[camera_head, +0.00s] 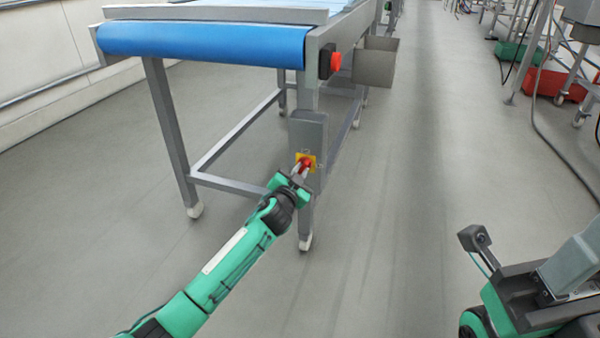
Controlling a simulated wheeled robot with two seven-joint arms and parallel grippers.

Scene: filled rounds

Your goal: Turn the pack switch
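The pack switch (308,159) is a red knob on a yellow plate, set low on a grey box (308,125) on the leg of a conveyor. My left gripper (301,169) is right at the switch, with its pale fingers at the red knob and partly covering it. I cannot tell whether the fingers are closed on the knob or only beside it. Part of my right arm (535,295) shows at the lower right; its gripper fingers cannot be made out.
The conveyor (205,42) has a blue belt and a grey wheeled frame. A red button (335,61) and a grey metal bin (375,62) are on its right side. Red (556,84) and green (519,52) crates stand at the upper right. The floor right of the conveyor is clear.

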